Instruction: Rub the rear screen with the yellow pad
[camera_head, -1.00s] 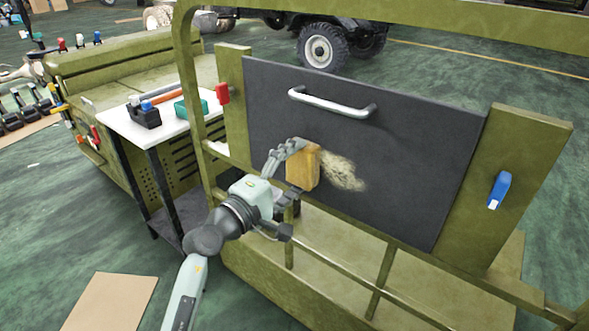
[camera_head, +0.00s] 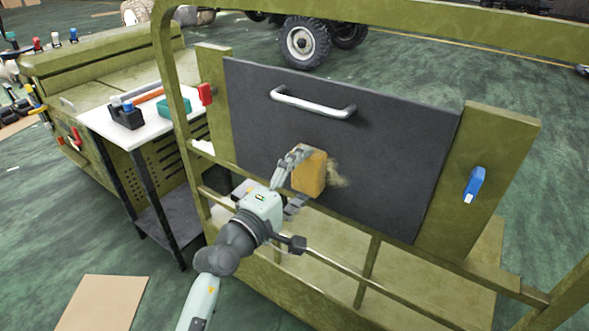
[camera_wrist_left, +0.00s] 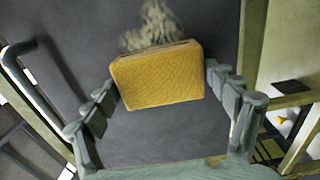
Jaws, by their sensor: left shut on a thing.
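The rear screen (camera_head: 400,140) is a dark grey panel with a light metal handle (camera_head: 312,103) near its top, set in an olive frame. A pale dusty smudge (camera_head: 338,176) shows on it beside the yellow pad. My left gripper (camera_head: 299,178) is shut on the yellow pad (camera_head: 311,174) and holds it at the screen, over part of the smudge. In the left wrist view, the pad (camera_wrist_left: 157,78) sits between the two fingers, with the smudge (camera_wrist_left: 152,27) just beyond its far edge. Whether the pad touches the screen is hard to tell. My right gripper is not in view.
A blue clip (camera_head: 474,184) is on the frame's right post and a red one (camera_head: 206,94) on its left post. A white-topped side table (camera_head: 105,118) holds several tools at the left. Olive rails (camera_head: 330,262) run below the screen.

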